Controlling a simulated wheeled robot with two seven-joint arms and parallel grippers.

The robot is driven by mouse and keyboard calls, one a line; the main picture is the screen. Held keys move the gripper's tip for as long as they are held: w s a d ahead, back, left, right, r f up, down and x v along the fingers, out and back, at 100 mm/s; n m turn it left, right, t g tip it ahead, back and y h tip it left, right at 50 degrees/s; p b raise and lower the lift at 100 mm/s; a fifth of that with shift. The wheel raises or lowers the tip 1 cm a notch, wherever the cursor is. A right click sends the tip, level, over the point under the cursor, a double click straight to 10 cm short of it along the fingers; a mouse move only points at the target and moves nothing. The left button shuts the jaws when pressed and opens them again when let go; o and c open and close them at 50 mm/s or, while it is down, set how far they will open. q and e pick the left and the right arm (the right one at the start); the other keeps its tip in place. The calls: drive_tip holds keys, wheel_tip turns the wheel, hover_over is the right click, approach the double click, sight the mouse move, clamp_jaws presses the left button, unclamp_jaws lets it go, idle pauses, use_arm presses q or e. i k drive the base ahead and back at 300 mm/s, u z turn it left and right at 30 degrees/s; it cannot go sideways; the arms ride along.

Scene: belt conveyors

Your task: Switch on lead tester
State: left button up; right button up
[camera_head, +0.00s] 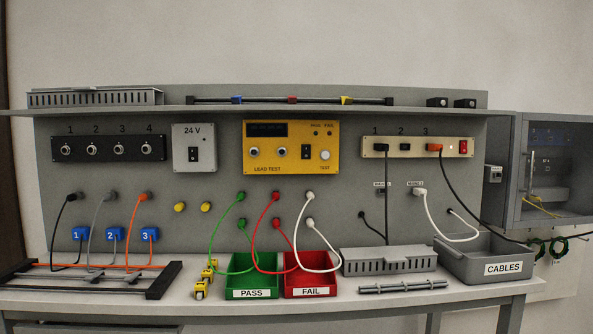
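The lead tester (290,168) is a yellow panel marked LEAD TEST, fixed to the grey back board at the middle. Its display (267,130) is dark, with faint digits I cannot read. A black rocker switch (306,152) sits right of two round sockets; its position is too small to tell. A white TEST button (325,155) is at the right, below small dark PASS and FAIL lamps (323,133). Neither of my grippers is in view.
A beige socket strip (418,155) holds a black plug, an orange plug and a red switch (463,147). A 24 V box (194,163) hangs left. Green (254,292) and red (311,291) bins stand below, with looping leads above. A cables bin (480,270) stands right.

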sight(306, 148)
drive_tip(key=u, duration=0.55)
drive_tip(key=k, duration=0.65)
drive_tip(key=u, duration=0.1)
drive_tip(key=i, duration=1.3)
drive_tip(key=z, duration=0.2)
